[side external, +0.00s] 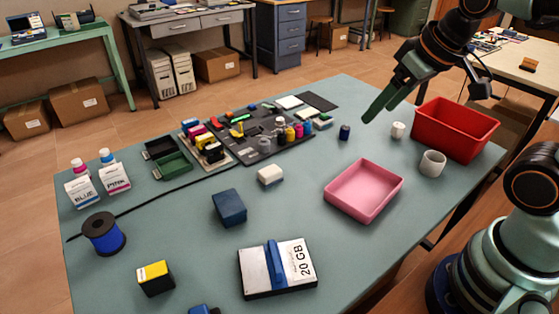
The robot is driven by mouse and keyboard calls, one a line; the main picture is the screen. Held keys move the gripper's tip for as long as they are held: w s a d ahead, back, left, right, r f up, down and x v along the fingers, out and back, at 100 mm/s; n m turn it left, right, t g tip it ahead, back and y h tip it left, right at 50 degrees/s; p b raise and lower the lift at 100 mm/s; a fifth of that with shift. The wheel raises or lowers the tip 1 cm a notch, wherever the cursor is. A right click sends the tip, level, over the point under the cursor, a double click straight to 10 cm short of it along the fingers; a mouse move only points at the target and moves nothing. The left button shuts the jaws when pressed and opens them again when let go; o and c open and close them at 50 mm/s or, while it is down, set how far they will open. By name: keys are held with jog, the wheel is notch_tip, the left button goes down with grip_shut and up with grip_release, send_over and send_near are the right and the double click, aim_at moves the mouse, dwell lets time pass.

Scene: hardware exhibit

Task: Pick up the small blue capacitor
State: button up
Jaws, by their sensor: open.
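The small blue capacitor (345,131) is a short dark blue cylinder standing upright on the grey-green table (300,205), towards the back right. My gripper (393,109) reaches in from the upper right with its green fingers pointing down and to the left. It is open and empty, above the table and apart from the capacitor. The nearer fingertip appears a little to the right of and above the capacitor in the picture. The exact height of the fingers is hard to judge.
A small white cylinder (398,130), a grey cup (432,163), a red bin (455,128) and a pink tray (364,190) stand right of or below the capacitor. A dark board with small parts (265,145) lies left. The table around the capacitor is mostly clear.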

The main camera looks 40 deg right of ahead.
jog(key=w+d+r+n+g, duration=0.1)
jog(key=w+d+r+n, duration=0.25)
jog(key=w, duration=0.35)
jog(key=n+g, duration=0.5)
jog(key=n, duration=0.9)
send_over(345, 127)
notch_tip(345, 127, down, 17)
jog(key=shift+m, duration=0.25)
jog(key=f, duration=0.6)
jog(key=shift+w+a, duration=0.2)
jog(key=shift+a, duration=0.1)
jog(key=shift+s+d+f, duration=0.15)
jog(key=shift+s+f, duration=0.05)
jog(key=shift+f, duration=1.1)
jog(key=shift+s+d+f, duration=0.1)
jog(key=shift+s+f, duration=0.05)
jog(key=shift+f, duration=1.15)
grip_shut()
